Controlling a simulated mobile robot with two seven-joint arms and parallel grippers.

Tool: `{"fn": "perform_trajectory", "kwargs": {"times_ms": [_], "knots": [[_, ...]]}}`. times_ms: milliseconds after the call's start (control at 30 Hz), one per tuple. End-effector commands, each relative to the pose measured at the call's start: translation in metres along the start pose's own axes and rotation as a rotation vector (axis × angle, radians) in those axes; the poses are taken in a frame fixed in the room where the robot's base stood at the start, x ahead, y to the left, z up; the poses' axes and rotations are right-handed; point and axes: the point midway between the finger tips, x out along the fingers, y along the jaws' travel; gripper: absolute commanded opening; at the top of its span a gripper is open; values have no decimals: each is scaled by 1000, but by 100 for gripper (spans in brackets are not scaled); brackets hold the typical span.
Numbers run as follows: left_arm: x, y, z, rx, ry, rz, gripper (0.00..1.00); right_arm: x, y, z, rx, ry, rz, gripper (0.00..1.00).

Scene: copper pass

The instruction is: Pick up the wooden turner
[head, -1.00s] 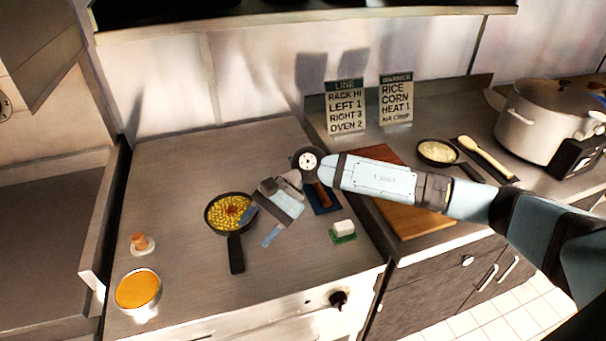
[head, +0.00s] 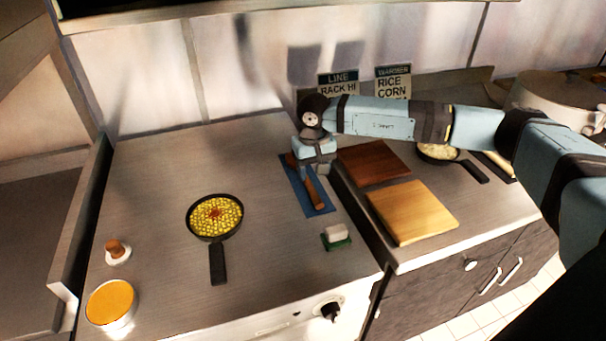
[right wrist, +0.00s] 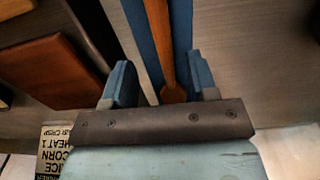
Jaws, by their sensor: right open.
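The wooden turner (head: 316,193) lies on a narrow blue mat (head: 295,180) near the right edge of the steel counter. My right gripper (head: 310,172) is above the mat, pointing down, and hides part of the turner. In the right wrist view, the open blue fingers (right wrist: 160,78) stand on either side of the turner's wooden strip (right wrist: 160,35), which runs between them nearer the right finger. Whether the fingers touch it I cannot tell. My left gripper is not in view.
A black pan of yellow food (head: 214,216) stands left of the mat. A green-and-white block (head: 336,237) is just below it. A dark board (head: 372,163) and a light board (head: 412,211) lie to the right.

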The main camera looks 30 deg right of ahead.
Motion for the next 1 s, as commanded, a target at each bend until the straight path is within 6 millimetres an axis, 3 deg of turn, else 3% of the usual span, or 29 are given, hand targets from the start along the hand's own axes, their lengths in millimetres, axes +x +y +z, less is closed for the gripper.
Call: {"fn": "perform_trajectory", "kwargs": {"times_ms": [267,533,767,800,867,1000], "knots": [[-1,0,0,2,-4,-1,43,17,-1,2,-1,-1,-2,53],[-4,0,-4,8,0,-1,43,56,-2,6,1,-2,-1,53],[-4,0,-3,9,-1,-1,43,60,-2,6,1,0,-2,53],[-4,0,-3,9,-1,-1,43,60,-2,6,1,0,-2,51],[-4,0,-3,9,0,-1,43,60,-2,6,1,0,-2,37],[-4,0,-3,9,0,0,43,60,-2,6,1,0,-2,5]]}}
